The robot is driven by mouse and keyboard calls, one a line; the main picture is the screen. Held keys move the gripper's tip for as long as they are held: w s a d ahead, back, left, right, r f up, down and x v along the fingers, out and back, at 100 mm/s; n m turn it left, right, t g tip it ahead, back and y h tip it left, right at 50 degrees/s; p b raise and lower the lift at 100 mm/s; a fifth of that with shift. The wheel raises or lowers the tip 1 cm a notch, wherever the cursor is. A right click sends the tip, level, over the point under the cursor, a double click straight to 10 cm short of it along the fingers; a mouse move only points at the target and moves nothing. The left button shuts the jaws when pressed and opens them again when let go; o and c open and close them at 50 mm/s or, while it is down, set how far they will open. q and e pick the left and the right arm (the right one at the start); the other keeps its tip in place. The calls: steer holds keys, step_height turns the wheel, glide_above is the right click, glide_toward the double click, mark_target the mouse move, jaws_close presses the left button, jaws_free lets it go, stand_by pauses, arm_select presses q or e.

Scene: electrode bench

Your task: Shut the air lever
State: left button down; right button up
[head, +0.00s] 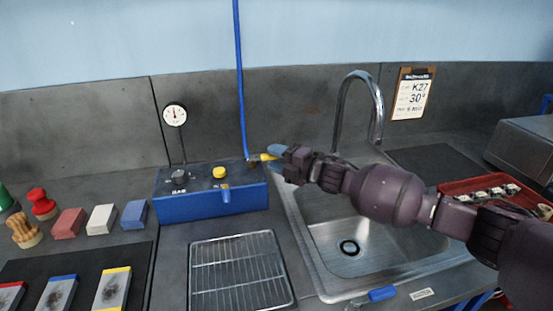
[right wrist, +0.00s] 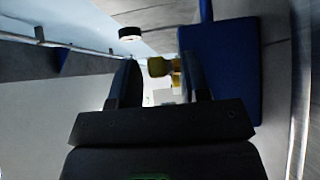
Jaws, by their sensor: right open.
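The blue control box (head: 210,199) stands against the back wall, left of the sink. A blue hose (head: 240,80) comes down to a fitting at its right back corner. A small yellow lever (head: 267,157) sticks out to the right from this fitting; I take it as the air lever. My right gripper (head: 276,160) is open at the lever's outer end. In the right wrist view, the yellow lever (right wrist: 160,67) shows between the two open fingers (right wrist: 159,78), with the box (right wrist: 220,60) behind to the right. Contact cannot be told. My left gripper is out of view.
The box top also carries a black knob (head: 179,176) and a yellow button (head: 219,172). A wire rack (head: 240,270) lies in front of the box. A red tray (head: 470,186) stands right.

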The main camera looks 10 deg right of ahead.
jaws_close()
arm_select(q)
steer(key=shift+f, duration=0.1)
